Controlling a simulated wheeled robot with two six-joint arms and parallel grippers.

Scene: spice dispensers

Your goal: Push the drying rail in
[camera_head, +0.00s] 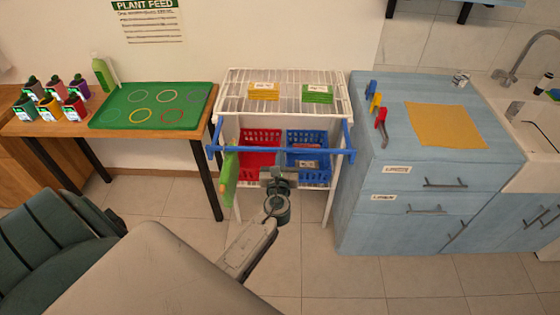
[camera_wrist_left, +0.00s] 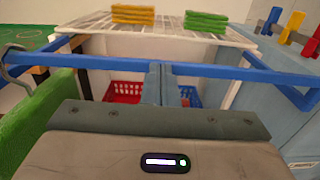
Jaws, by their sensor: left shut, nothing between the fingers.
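The blue drying rail (camera_head: 250,150) stands out in front of the white wire rack (camera_head: 229,92), with side bars running back along both sides. It crosses the left wrist view too (camera_wrist_left: 110,63). A green cloth (camera_head: 229,182) hangs at its left end; it fills the left edge of the wrist view (camera_wrist_left: 40,112). My left gripper (camera_head: 280,168) is shut and empty, centred in front of the rail. In the wrist view its fingertips (camera_wrist_left: 168,72) overlap the bar's middle; I cannot tell whether they touch it. My right gripper is not in view.
Red (camera_head: 259,139) and blue (camera_head: 307,139) baskets sit in the rack below folded yellow (camera_head: 263,91) and green (camera_head: 317,94) cloths. A blue cabinet (camera_head: 430,205) stands close on the right, a wooden table (camera_head: 55,125) on the left. The floor in front is clear.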

